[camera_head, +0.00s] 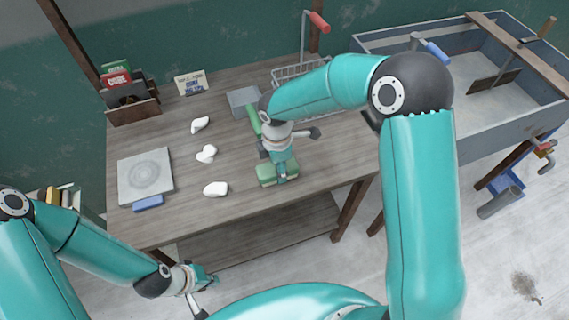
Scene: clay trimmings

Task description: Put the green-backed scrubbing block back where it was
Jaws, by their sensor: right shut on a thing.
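The green-backed scrubbing block (264,173) is at the front right part of the wooden table, with a lighter layer under its green top. My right gripper (281,176) reaches down from above and is shut on the block, covering part of its middle. I cannot tell whether the block touches the table top or is held just above it. My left gripper (208,293) is low in front of the table, away from the block, with its fingers apart and nothing between them.
Several white clay pieces, one a front lump (215,189), lie left of the block. A grey slab (145,176), blue block (148,203), grey tray (243,101), green item (254,121) and wire basket (300,72) share the table (240,202). A sink (515,117) stands right.

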